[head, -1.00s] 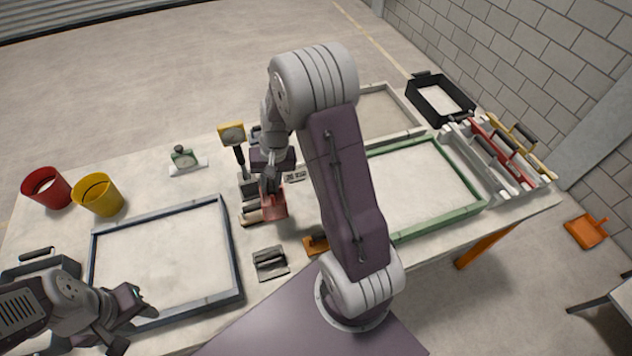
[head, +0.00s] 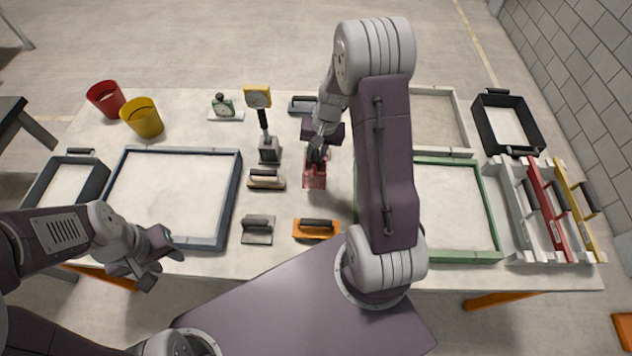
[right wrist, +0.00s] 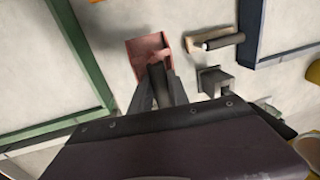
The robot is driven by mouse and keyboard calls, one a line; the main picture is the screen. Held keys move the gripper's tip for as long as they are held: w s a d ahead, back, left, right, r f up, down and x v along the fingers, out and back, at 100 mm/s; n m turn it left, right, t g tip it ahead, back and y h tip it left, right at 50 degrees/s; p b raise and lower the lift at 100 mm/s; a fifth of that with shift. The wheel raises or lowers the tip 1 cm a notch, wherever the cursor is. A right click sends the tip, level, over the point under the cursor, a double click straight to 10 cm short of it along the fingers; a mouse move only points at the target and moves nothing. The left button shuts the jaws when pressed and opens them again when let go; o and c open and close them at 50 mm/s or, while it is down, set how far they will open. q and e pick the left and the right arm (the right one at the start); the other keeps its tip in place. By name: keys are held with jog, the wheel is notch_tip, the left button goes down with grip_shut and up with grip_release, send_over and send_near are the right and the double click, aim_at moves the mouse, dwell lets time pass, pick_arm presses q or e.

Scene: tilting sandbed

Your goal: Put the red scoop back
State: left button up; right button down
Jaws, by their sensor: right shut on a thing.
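The red scoop (head: 314,176) is in the middle of the table, right of the beige-topped hand float (head: 266,179). My right gripper (head: 318,157) is shut on its dark handle from above. In the right wrist view the scoop's red pan (right wrist: 147,50) points away from the jaws, with the handle running back between the fingers. I cannot tell whether the pan touches the table.
A yellow-headed gauge (head: 260,120) stands left of the scoop. An orange float (head: 316,229) and a grey float (head: 258,230) lie in front. A green frame (head: 470,256) and a rack of levels (head: 545,210) are right. Red (head: 105,98) and yellow (head: 143,118) buckets stand back left.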

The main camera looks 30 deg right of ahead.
jog(key=f, duration=0.4)
jog(key=shift+d, duration=0.2)
notch_tip(320, 180, down, 3)
jog(key=shift+a+f, duration=0.15)
jog(key=shift+f, duration=0.45)
jog(key=shift+f+b, duration=0.15)
jog(key=shift+b, duration=0.2)
jog(key=c, duration=1.3)
grip_release()
jog(key=shift+o, duration=0.2)
